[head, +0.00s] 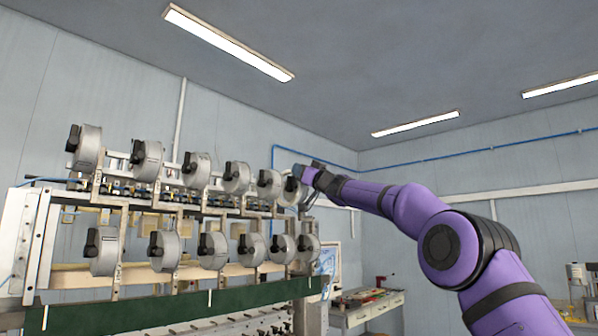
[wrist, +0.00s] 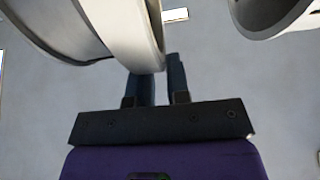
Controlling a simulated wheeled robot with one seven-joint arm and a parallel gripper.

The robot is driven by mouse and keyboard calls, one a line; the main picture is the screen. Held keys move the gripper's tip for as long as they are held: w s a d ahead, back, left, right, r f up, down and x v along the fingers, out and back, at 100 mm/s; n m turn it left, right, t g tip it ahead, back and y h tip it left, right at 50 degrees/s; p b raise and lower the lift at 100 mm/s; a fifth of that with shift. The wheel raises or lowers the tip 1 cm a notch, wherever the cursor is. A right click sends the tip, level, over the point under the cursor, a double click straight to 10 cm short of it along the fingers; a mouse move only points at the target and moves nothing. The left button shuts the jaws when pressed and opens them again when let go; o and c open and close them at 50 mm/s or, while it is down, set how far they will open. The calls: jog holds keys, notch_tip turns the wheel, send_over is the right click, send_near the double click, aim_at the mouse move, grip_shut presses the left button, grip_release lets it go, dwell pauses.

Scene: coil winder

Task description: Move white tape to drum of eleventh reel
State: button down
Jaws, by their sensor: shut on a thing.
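In the head view my gripper (head: 303,173) is at the right end of the upper row of reels. In the wrist view my gripper (wrist: 160,82) has its two fingers close together, shut on the rim of a pale white ring, which I take to be the white tape (wrist: 140,35). The ring stands right against a grey, round reel-like part (wrist: 60,25) on its left. No label shows which reel is the eleventh.
Grey reels with black knobs sit in an upper row (head: 236,177) and a lower row (head: 213,248) on a metal frame. Another pale round part (wrist: 265,15) hangs at the wrist view's upper right.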

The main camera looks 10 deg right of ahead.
jog(key=shift+w+d, duration=0.65)
jog(key=shift+d, duration=0.3)
jog(key=c, duration=1.4)
grip_release()
jog(key=shift+o, duration=0.2)
jog(key=shift+d, duration=0.1)
jog(key=shift+r+v, duration=0.2)
jog(key=shift+v, duration=2.65)
jog(key=shift+o, duration=0.2)
jog(key=shift+s, duration=0.1)
